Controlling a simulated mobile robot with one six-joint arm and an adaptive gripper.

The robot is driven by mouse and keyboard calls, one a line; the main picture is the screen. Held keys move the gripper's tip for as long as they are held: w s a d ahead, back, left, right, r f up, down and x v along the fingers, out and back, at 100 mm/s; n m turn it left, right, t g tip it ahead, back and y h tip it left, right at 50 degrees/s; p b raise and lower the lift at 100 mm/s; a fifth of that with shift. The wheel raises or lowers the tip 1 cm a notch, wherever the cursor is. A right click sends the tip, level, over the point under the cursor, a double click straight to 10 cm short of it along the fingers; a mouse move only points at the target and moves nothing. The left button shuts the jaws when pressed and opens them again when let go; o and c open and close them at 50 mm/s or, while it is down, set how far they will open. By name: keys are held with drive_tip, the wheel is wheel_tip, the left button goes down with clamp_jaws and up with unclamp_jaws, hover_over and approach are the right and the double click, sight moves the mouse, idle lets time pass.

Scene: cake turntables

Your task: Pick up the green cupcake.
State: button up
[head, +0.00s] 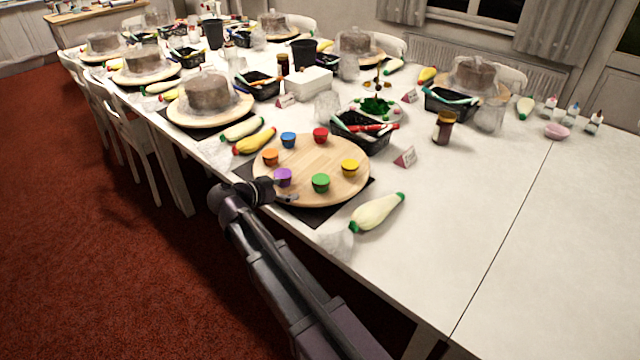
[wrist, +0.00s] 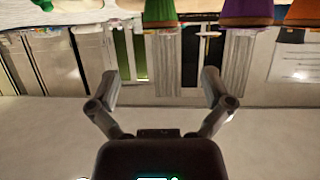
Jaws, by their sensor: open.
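The green cupcake (head: 320,183) stands on the near side of a round wooden turntable (head: 315,155). It also shows at the top edge of the wrist view (wrist: 160,12), partly cut off, in a picture that looks upside down. My gripper (head: 288,197) is at the turntable's near-left rim, left of the green cupcake and close by the purple cupcake (head: 283,178). In the wrist view my gripper (wrist: 160,84) has its two fingers spread with nothing between them. The green cupcake lies ahead of the gap, apart from the fingers.
Blue (head: 288,139), red (head: 320,135), yellow (head: 350,168) and orange (head: 270,157) cupcakes share the turntable. A white piping bag (head: 377,212) lies to its right. A black tray (head: 360,130) of tools stands behind. The table's right side is largely clear.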

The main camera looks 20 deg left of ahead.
sight(315, 183)
drive_tip(key=b+x, duration=0.3)
drive_tip(key=x, duration=0.4)
drive_tip(key=shift+w+f, duration=0.2)
drive_tip(key=shift+f, duration=0.05)
drive_tip(key=shift+w+d+f, duration=0.1)
drive_tip(key=shift+w+d, duration=0.05)
drive_tip(key=shift+w, duration=0.2)
drive_tip(key=shift+w+d, duration=0.1)
drive_tip(key=shift+b+x, duration=0.85)
drive_tip(key=shift+x, duration=1.65)
drive_tip(key=shift+d+r, duration=0.15)
drive_tip(key=shift+r, duration=0.1)
drive_tip(key=c, duration=1)
